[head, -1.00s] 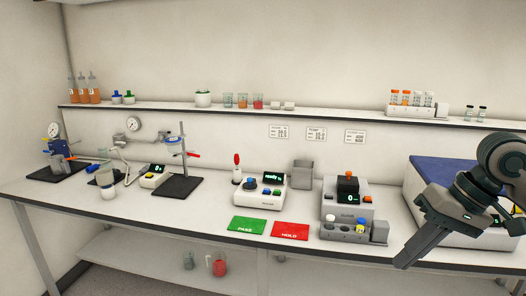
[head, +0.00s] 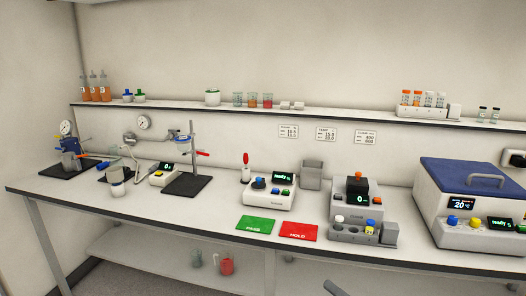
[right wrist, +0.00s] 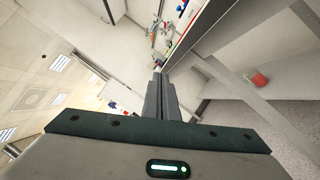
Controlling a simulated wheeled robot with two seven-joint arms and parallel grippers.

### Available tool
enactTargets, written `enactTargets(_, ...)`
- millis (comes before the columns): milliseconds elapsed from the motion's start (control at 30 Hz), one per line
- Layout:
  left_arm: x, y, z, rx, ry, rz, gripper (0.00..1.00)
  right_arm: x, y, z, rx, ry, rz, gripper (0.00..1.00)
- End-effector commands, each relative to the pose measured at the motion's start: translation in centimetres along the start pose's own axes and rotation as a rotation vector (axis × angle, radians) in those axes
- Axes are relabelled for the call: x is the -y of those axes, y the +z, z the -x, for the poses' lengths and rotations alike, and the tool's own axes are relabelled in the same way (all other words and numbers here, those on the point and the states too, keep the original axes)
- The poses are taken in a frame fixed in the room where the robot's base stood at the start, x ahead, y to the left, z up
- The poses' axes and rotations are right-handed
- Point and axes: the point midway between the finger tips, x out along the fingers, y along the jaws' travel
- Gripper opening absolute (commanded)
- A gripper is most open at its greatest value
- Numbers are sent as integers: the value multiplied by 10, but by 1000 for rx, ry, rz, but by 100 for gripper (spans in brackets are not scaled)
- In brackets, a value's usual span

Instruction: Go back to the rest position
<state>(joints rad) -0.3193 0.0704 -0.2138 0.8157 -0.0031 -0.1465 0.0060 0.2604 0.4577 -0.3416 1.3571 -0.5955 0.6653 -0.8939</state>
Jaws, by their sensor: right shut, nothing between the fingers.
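My right gripper (right wrist: 158,82) shows in the right wrist view with its two dark fingers together and nothing between them. It is clear of the bench and holds no object. My left gripper is in neither view.
The bench (head: 215,215) carries a green card (head: 258,224), a red card (head: 299,231), small instruments and a blue-lidded machine (head: 475,200) at right. A shelf (head: 180,107) runs above. A red jug (head: 227,266) stands on the lower shelf. The floor in front looks free.

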Motion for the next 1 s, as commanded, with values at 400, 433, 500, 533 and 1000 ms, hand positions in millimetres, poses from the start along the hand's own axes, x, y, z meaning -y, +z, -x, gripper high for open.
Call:
enactTargets(400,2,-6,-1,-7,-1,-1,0,181,-108,117,390,-376,-763,0)
enactTargets(433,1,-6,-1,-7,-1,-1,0,191,-118,127,418,-401,-807,0)
enactTargets(500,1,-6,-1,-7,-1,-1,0,212,-142,150,482,-454,-909,0)
enactTargets(533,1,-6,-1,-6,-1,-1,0,220,-153,160,510,-476,-950,0)
enactTargets(1000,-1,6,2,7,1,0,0,294,-346,329,967,-809,-1505,0)
